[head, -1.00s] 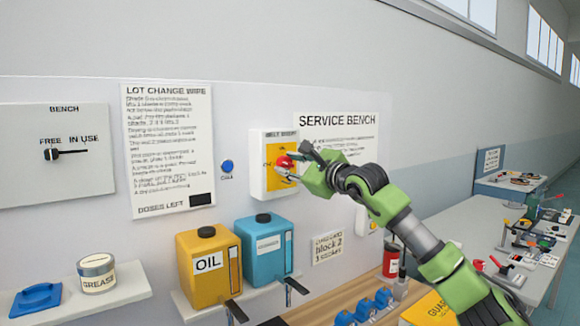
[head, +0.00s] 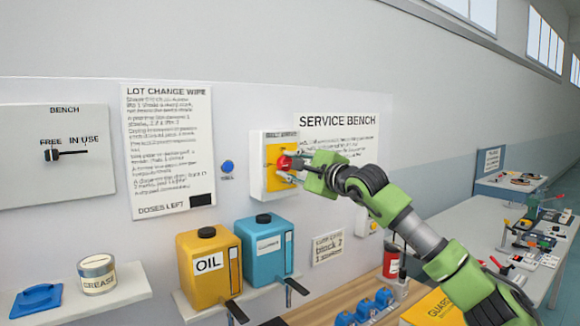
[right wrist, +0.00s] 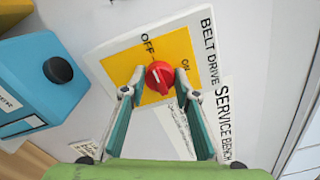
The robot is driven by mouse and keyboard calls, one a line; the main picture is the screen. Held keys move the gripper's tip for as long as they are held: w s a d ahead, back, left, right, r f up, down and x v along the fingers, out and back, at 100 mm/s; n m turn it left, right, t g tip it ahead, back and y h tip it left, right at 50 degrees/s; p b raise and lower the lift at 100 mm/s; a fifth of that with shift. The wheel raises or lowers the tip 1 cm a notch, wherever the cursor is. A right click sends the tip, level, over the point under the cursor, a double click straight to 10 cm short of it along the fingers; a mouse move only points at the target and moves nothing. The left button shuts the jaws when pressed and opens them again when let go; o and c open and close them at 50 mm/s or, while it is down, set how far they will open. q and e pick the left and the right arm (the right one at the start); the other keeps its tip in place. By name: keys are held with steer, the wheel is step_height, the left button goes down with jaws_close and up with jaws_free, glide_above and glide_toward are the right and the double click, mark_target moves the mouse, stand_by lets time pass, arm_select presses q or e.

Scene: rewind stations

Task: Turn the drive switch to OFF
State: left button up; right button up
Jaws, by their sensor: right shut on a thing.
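The drive switch is a red round knob (head: 284,162) on a yellow plate in a white box (head: 258,180) on the wall panel. In the right wrist view the red knob (right wrist: 160,77) sits on the yellow plate (right wrist: 122,64), with OFF and ON printed on it. The box reads BELT DRIVE. I cannot tell exactly which mark the knob points at. My right gripper (head: 291,168) is at the knob, and its two fingers (right wrist: 154,88) are shut on it from both sides. My left gripper is not in view.
A yellow OIL container (head: 207,268) and a blue container (head: 264,252) stand on a shelf below the box. A blue button (head: 227,166) is left of it. A BENCH panel (head: 55,180) with a black lever hangs at far left. A bench (head: 450,213) stands right.

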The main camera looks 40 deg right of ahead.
steer(key=o, duration=1.1)
steer(key=shift+s+d+f, duration=0.15)
steer(key=shift+s, duration=0.75)
steer(key=shift+s+a+r, duration=0.2)
steer(key=shift+s+a, duration=0.05)
steer(key=shift+s, duration=0.35)
steer(key=shift+s+a+r, duration=0.2)
steer(key=shift+s, duration=0.35)
glide_toward(286, 162)
steer(key=s, duration=0.3)
steer(key=shift+s+a+f, duration=0.15)
steer(key=shift+s+f, duration=0.05)
steer(key=shift+f, duration=0.1)
